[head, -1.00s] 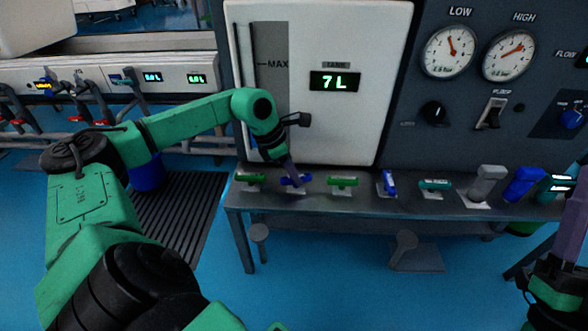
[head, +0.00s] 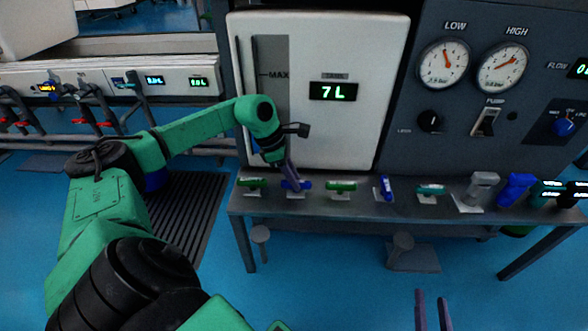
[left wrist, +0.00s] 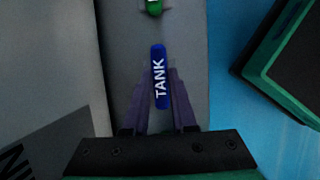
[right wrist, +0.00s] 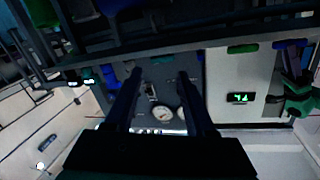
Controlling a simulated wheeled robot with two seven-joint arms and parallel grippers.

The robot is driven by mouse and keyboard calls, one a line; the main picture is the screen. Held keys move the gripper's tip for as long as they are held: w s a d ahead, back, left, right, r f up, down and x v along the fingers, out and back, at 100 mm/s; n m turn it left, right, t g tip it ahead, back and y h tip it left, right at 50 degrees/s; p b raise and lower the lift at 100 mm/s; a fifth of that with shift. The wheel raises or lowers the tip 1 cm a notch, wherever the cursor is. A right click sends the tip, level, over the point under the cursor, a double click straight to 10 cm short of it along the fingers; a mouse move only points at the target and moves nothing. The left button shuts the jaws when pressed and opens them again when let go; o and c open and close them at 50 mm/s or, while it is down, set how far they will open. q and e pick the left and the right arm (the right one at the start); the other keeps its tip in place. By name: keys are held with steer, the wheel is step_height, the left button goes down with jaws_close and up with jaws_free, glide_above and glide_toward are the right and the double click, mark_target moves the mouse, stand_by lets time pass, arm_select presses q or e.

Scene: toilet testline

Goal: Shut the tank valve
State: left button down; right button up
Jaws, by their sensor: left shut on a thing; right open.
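The tank valve is a blue handle (head: 297,185) on the bench below the white tank panel. In the left wrist view its blue bar (left wrist: 160,75) reads "TANK". My left gripper (head: 289,176) is shut on this handle, with a finger on each side of it (left wrist: 158,90). In the head view the handle lies roughly crosswise along the bench and the fingers partly hide it. The tank display (head: 333,91) reads 7 L. My right gripper (head: 433,300) is open and empty in front of the bench; its parted fingers also show in the right wrist view (right wrist: 160,80).
A green handle (head: 251,183) stands left of the tank valve, and another green handle (head: 341,187) stands right of it. A blue handle (head: 385,186), a teal one (head: 430,190) and a grey one (head: 482,186) follow along the bench. Gauges (head: 444,64) are on the panel above.

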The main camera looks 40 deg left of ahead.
steer(key=shift+s+a+f+g, duration=0.1)
steer(key=shift+s+f+g, duration=0.4)
steer(key=shift+f, duration=0.4)
steer(key=shift+s, duration=0.1)
arm_select(q)
steer(key=c, duration=0.7)
jaws_free()
steer(key=shift+r, duration=0.15)
steer(key=shift+a+r, duration=0.1)
steer(key=shift+r, duration=0.05)
steer(key=p+v, duration=0.1)
steer(key=v, duration=0.2)
steer(key=p+v, duration=0.3)
steer(key=v, duration=0.8)
steer(key=shift+s, duration=0.1)
arm_select(e)
steer(key=s+f+g, duration=0.3)
steer(key=s+f, duration=0.1)
steer(key=s, duration=0.2)
steer(key=shift+s+a, duration=0.15)
steer(key=shift+s, duration=0.05)
